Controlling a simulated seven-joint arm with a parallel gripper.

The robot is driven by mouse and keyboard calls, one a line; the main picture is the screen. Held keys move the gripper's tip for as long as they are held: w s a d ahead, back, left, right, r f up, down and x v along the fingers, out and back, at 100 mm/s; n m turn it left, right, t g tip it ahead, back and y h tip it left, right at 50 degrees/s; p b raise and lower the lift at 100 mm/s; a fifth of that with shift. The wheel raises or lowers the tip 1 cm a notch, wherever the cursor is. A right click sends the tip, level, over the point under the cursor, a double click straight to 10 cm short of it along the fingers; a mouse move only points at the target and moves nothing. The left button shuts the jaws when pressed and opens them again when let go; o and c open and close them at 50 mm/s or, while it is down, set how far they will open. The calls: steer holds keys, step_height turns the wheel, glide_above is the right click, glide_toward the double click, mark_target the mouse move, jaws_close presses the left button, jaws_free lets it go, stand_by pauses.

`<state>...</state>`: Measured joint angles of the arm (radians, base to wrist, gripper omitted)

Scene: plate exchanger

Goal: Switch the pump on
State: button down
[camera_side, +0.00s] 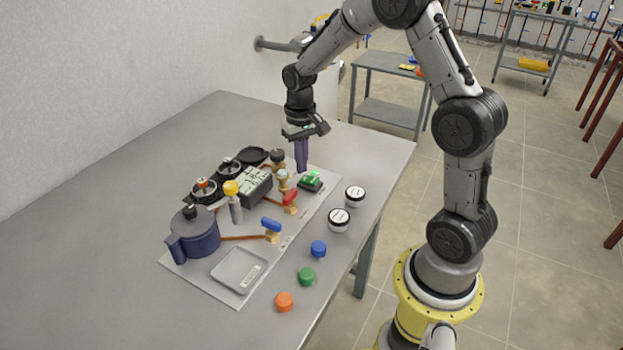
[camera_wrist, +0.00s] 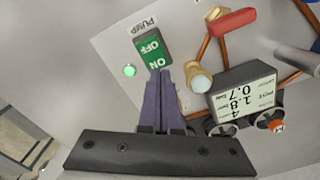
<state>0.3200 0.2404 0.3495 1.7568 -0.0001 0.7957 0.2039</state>
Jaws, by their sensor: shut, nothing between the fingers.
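The pump switch (camera_wrist: 152,48) is a green rocker marked ON and OFF in the wrist view, next to a PUMP label (camera_wrist: 142,26). A small green lamp (camera_wrist: 129,71) beside it is lit. In the side view the switch (camera_side: 310,184) sits near the board's far right edge. My gripper (camera_side: 303,169) points down with its purple fingers together and empty, just left of and behind the switch. In the wrist view the fingertips (camera_wrist: 165,74) are at the ON end of the rocker. I cannot tell whether they touch it.
The board (camera_side: 193,274) also holds a blue pot (camera_side: 194,235), a display box (camera_side: 254,187), a red-handled valve (camera_side: 289,198), a blue-handled valve (camera_side: 271,224) and a grey tray (camera_side: 238,270). White-lidded jars (camera_side: 339,219) and coloured caps (camera_side: 307,276) stand right of it. The left table is clear.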

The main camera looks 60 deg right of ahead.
steer(key=shift+r, duration=2.85)
step_height(320, 180, up, 8)
steer(key=f+n+t, duration=0.1)
steer(key=t, duration=0.1)
glide_above(301, 180)
steer(key=a, duration=0.3)
steer(key=s+a+r+n+t, duration=0.2)
steer(key=s+a+r, duration=0.3)
steer(key=s+r, duration=0.25)
steer(key=s+a+f+n, duration=0.1)
steer(key=s+f, duration=0.1)
steer(key=s, duration=0.4)
steer(key=s+a+f+n+t, duration=0.1)
steer(key=s+a+f+n, duration=0.1)
steer(key=s, duration=0.5)
steer(key=shift+s+a+f+t, duration=0.2)
steer(key=shift+s+t, duration=0.05)
steer(key=shift+t, duration=0.05)
